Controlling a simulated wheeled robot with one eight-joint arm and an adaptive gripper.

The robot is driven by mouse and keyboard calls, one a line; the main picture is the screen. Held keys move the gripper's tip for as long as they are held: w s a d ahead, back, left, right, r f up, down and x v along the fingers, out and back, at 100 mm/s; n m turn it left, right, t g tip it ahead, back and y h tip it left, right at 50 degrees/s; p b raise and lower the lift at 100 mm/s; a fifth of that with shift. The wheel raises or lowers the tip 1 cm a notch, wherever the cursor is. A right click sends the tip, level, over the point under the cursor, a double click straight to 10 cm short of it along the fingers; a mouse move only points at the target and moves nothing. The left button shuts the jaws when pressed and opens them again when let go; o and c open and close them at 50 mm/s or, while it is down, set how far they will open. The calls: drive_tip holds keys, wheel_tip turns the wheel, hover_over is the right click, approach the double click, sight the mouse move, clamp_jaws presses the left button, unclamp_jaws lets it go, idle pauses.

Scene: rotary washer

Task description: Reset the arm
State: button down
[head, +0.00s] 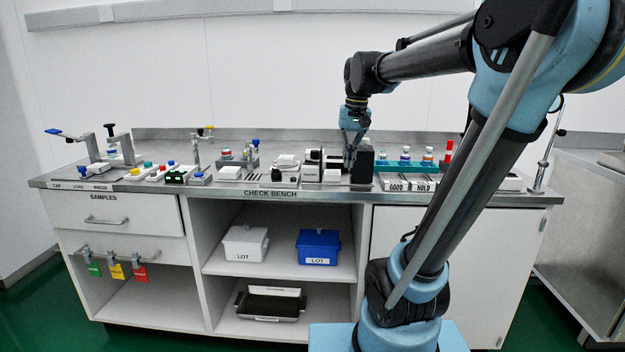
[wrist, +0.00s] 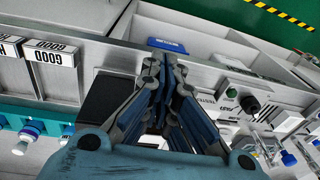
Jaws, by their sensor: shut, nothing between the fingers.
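My gripper (head: 350,160) is at the end of my arm over the check bench (head: 262,184), right of the middle of its worktop. It points down beside a black block-shaped device (head: 363,158). In the wrist view my gripper (wrist: 163,75) has its fingertips together with nothing between them. The black block (wrist: 102,102) shows just left of the fingers there. I cannot tell whether the fingers touch it.
GOOD (head: 395,184) and HOLD (head: 423,184) trays lie right of the gripper, with bottles behind. Small devices and a tall clamp stand (head: 197,155) line the bench to the left. A blue LOT box (head: 318,246) is on the shelf below. Space above the bench is clear.

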drive_tip(key=s+d+f, duration=0.4)
drive_tip(key=s+f, duration=0.5)
drive_tip(key=f, duration=0.2)
drive_tip(key=s+d+f+t+h, duration=0.1)
drive_tip(key=s+d+f, duration=0.3)
drive_tip(key=s+f, duration=0.6)
drive_tip(key=shift+f+n, duration=0.3)
drive_tip(key=shift+f, duration=0.35)
drive_tip(key=shift+s, duration=0.1)
